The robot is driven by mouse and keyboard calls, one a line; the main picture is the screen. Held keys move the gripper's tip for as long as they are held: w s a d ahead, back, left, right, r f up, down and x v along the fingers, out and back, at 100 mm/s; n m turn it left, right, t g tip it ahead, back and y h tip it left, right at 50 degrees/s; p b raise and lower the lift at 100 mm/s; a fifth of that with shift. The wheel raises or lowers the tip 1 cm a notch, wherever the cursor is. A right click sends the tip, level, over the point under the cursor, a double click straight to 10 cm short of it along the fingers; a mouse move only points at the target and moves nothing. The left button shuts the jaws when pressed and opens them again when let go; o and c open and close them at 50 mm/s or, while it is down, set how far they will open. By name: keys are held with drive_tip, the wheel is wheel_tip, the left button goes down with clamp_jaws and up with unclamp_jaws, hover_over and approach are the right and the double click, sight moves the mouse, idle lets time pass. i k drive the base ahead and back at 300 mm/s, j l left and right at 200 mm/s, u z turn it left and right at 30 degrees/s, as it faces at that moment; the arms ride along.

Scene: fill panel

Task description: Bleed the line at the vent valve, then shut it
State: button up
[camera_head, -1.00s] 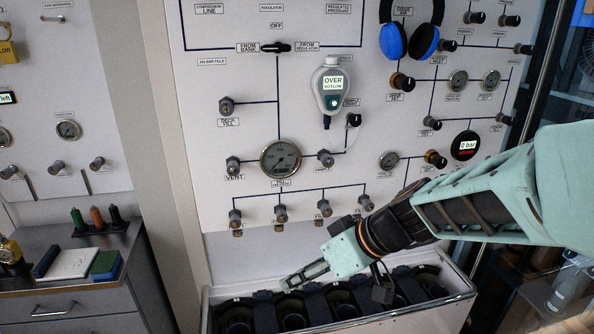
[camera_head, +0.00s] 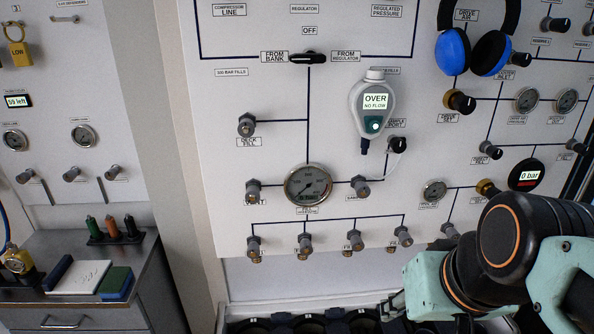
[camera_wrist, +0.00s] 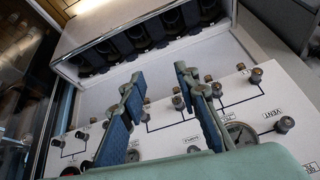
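The vent valve (camera_head: 253,190) is a small grey knob on the white panel, left of the round fill gauge (camera_head: 308,185). Its label is partly covered by the knob. In the wrist view the vent valve (camera_wrist: 284,124) is at the right, beside its VENT label. My gripper (camera_head: 391,306) is low at the right in the head view, below the row of fill valves and well apart from the vent valve. In the wrist view my gripper (camera_wrist: 157,82) shows two blue-padded fingers spread apart with nothing between them.
Several fill valves (camera_head: 304,243) line the panel's lower edge. A fill box with dark round wells (camera_wrist: 138,42) sits below the panel. A sensor reading OVER, NO FLOW (camera_head: 372,102) and blue headphones (camera_head: 470,45) hang on the panel. A drawer cabinet (camera_head: 95,318) stands at left.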

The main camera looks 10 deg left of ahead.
sight(252, 196)
drive_tip(key=u, duration=0.35)
drive_tip(key=k+l+u, duration=0.1)
drive_tip(key=u, duration=0.25)
drive_tip(key=k+u, duration=0.1)
drive_tip(key=u, duration=0.2)
drive_tip(key=k+l+u, duration=0.1)
drive_tip(key=k+u, duration=0.35)
drive_tip(key=u, duration=0.25)
drive_tip(key=i+z, duration=0.15)
drive_tip(key=i, duration=0.2)
